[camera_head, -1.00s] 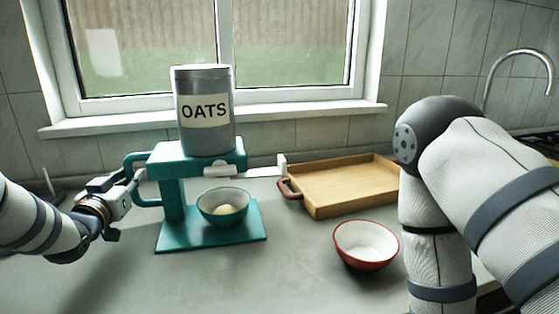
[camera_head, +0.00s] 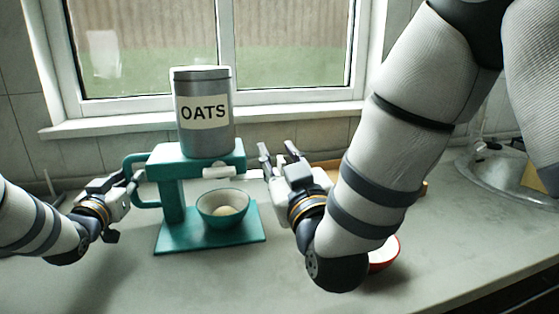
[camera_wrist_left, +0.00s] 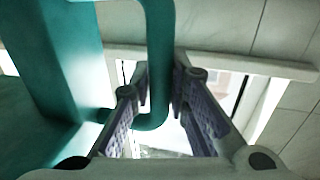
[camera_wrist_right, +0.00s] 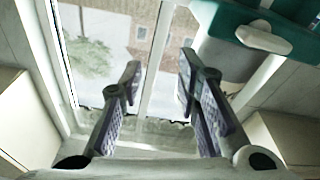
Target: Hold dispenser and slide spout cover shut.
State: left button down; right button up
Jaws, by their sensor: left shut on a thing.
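The teal dispenser (camera_head: 172,203) stands on the counter with a grey OATS canister (camera_head: 204,112) on top. My left gripper (camera_head: 133,184) is shut on the dispenser's side handle (camera_wrist_left: 160,60), whose bar passes between the fingers in the left wrist view.
A teal bowl (camera_head: 222,219) with pale contents stands on the dispenser's base under the spout. A red bowl (camera_head: 384,254) and a wooden tray (camera_head: 424,188) are mostly hidden behind my right arm. The counter in front of the dispenser is clear.

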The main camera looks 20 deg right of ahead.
aim_at(285, 164)
jog(key=d+f+m+g+h, duration=0.1)
jog(key=d+f+m+g, duration=0.1)
jog(key=d+f+m, duration=0.3)
jog(key=shift+n, duration=0.8)
jog(key=w, duration=0.7)
jog(key=w+a, duration=0.1)
jog(key=w, duration=0.3)
jog(key=shift+w+f, duration=0.3)
jog(key=shift+f, duration=0.05)
jog(key=shift+c, duration=0.2)
grip_shut()
